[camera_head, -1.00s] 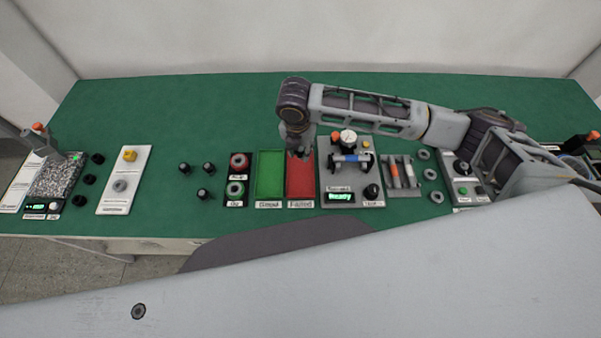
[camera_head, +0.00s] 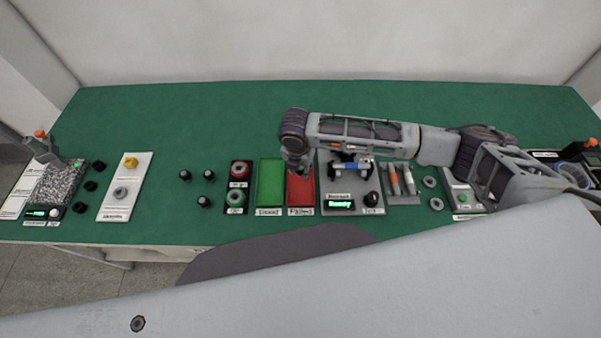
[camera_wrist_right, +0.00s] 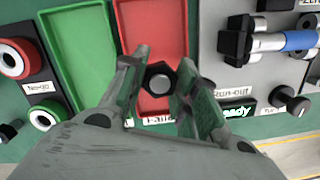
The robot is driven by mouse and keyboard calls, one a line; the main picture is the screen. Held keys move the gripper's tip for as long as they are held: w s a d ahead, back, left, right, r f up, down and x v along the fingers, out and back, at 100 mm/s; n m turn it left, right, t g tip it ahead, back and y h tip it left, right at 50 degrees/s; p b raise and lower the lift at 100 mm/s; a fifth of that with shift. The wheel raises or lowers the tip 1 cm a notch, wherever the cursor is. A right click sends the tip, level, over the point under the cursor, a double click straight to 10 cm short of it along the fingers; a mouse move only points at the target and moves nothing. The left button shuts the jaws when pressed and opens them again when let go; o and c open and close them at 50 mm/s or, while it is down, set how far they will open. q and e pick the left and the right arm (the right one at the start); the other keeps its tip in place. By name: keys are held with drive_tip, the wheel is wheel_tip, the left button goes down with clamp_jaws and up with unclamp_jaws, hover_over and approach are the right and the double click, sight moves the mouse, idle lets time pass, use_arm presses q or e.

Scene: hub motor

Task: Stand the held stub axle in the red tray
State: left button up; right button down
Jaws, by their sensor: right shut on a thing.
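The red tray (camera_head: 300,192) stands on the green bench, with a label at its front edge. My right gripper (camera_head: 298,168) is over the tray's back half in the head view. In the right wrist view, the right gripper (camera_wrist_right: 163,68) is shut on the stub axle (camera_wrist_right: 158,79), whose dark hexagonal end shows between the fingers, with the red tray floor (camera_wrist_right: 155,35) behind it. The axle is seen end-on, so it looks about upright. I cannot tell whether its lower end touches the tray. My left gripper is not in view.
The empty green tray (camera_head: 269,183) adjoins on the left, then ring gauges (camera_head: 237,190). On the right is the run-out fixture (camera_head: 367,200) with a blue-banded shaft (camera_wrist_right: 298,40), close to the gripper. Farther right is a rack of cylinders (camera_head: 402,182). The bench's back is clear.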

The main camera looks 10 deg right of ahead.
sight(300, 174)
drive_tip(key=shift+f, duration=0.1)
drive_tip(key=shift+f, duration=1.85)
drive_tip(key=shift+f, duration=0.15)
drive_tip(key=c, duration=1.1)
unclamp_jaws()
drive_tip(key=shift+s+a+r, duration=0.15)
drive_tip(key=shift+s+r, duration=0.1)
drive_tip(key=shift+r, duration=1.8)
drive_tip(key=shift+s+a+r, duration=0.2)
drive_tip(key=shift+s+r, duration=0.1)
drive_tip(key=shift+r, duration=1.7)
drive_tip(key=shift+s+a+r, duration=0.15)
drive_tip(key=shift+s+r, duration=0.1)
drive_tip(key=shift+r, duration=1.8)
